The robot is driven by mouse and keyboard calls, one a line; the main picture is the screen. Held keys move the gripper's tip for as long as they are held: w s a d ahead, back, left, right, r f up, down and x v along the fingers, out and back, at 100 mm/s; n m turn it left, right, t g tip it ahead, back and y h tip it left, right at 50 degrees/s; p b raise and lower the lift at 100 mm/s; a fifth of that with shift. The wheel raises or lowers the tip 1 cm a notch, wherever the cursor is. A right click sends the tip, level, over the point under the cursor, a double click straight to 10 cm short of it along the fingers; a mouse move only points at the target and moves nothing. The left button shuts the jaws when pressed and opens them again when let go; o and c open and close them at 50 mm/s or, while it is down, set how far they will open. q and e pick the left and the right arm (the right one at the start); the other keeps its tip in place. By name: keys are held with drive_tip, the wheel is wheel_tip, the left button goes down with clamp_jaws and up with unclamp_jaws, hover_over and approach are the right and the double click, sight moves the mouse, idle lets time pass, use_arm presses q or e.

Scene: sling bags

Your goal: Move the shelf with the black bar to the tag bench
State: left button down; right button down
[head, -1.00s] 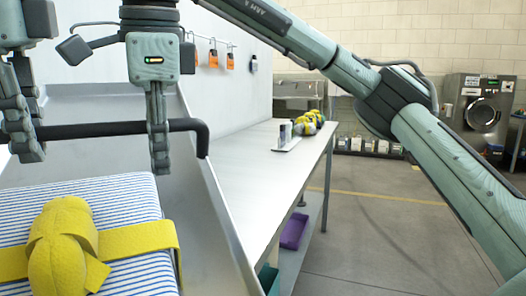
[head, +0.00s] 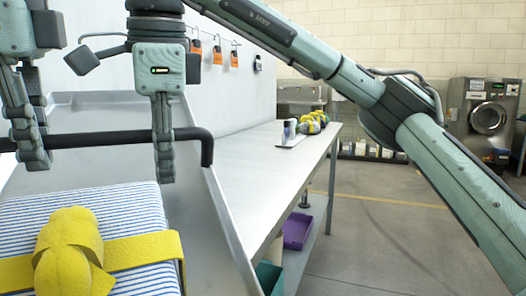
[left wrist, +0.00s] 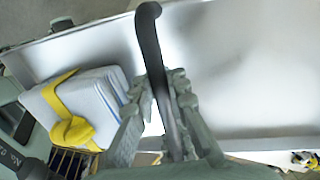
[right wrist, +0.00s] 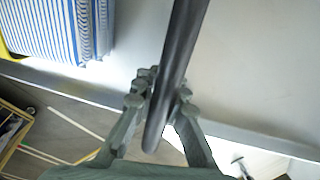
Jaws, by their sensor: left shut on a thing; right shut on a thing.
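The black bar (head: 105,138) runs level across the left of the head view and bends down at its right end. It is on the pale metal shelf (head: 219,215), which has raised walls. My left gripper (head: 36,155) is shut on the bar at the left; the left wrist view shows the bar (left wrist: 150,45) between its fingers. My right gripper (head: 165,172) is shut on the bar close to its bent end; the right wrist view shows the bar (right wrist: 183,50) between its fingers. The tag bench (head: 262,165) stands right beside the shelf, with orange tags (head: 217,55) hanging above it.
A blue-striped bundle (head: 125,207) with a yellow strap and plush (head: 68,255) lies on the shelf. A small stand and yellow items (head: 312,123) are on the bench's far end. Purple (head: 298,230) and green bins sit below. Open floor (head: 385,235) lies to the right.

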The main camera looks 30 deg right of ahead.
use_arm(q)
drive_tip(key=c, duration=1.5)
unclamp_jaws()
drive_tip(key=shift+f, duration=0.1)
use_arm(e)
drive_tip(key=c, duration=1.6)
unclamp_jaws()
drive_tip(key=shift+f, duration=0.15)
drive_tip(key=shift+o, duration=0.2)
use_arm(q)
wheel_tip(320, 180, up, 12)
drive_tip(key=s, duration=0.2)
drive_tip(key=shift+s, duration=0.25)
use_arm(e)
wheel_tip(320, 180, up, 12)
drive_tip(key=s, duration=0.2)
drive_tip(key=shift+s, duration=0.25)
use_arm(q)
drive_tip(key=shift+f, duration=0.1)
use_arm(e)
drive_tip(key=shift+f, duration=0.15)
